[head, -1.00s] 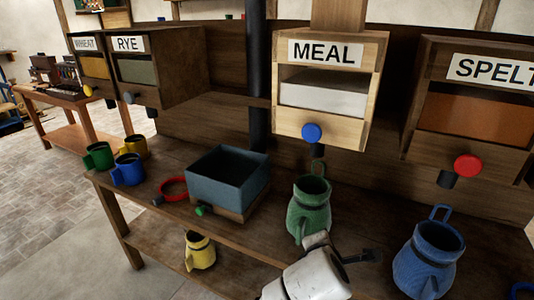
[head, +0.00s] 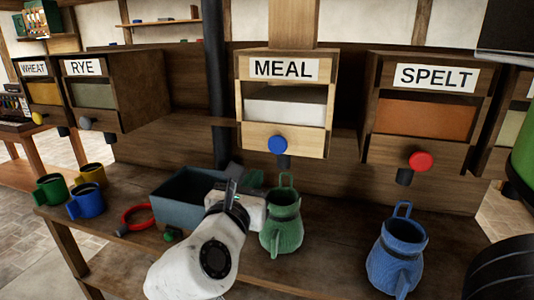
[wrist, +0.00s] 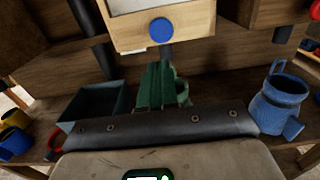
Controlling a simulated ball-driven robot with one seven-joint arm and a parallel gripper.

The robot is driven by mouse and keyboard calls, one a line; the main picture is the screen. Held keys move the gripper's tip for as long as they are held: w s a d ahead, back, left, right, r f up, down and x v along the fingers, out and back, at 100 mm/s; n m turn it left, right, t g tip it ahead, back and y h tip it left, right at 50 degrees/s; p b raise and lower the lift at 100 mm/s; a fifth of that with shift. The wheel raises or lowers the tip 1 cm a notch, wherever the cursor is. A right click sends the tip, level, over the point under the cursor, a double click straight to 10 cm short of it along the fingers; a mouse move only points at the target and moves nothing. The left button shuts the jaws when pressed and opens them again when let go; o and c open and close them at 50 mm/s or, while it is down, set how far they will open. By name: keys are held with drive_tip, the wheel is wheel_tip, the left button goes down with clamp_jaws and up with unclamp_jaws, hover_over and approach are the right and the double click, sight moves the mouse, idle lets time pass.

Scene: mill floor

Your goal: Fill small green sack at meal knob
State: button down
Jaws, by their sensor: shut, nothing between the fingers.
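The small green sack (head: 283,225) stands upright on the bench, with a loop at its top. It is below the MEAL bin (head: 284,105). The blue meal knob (head: 278,144) is on the bin's front, with a dark spout (head: 284,162) under it, above the sack and apart from it. My gripper (head: 233,187) is shut and empty, just left of the sack in the head view; I cannot tell whether they touch. The wrist view shows the sack (wrist: 168,88) straight ahead, its lower part hidden by my gripper's body, and the knob (wrist: 160,30) above.
A blue sack (head: 396,250) stands to the right, below the SPELT bin's red knob (head: 421,161). A blue-grey open box (head: 180,205) is left, partly behind my arm. A red ring (head: 140,216) and several mugs (head: 87,201) are further left. Bench between the sacks is clear.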

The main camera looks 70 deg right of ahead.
sight(277, 145)
drive_tip(key=d, duration=0.4)
drive_tip(key=d+p, duration=0.1)
drive_tip(key=d, duration=0.4)
drive_tip(key=w+d, duration=0.1)
drive_tip(key=d, duration=0.4)
drive_tip(key=shift+w+d+r+p, duration=0.1)
drive_tip(key=shift+d+r+p, duration=0.1)
drive_tip(key=shift+d+p, duration=1)
drive_tip(key=shift+d+f, duration=0.15)
drive_tip(key=shift+d, duration=0.45)
idle(4.8)
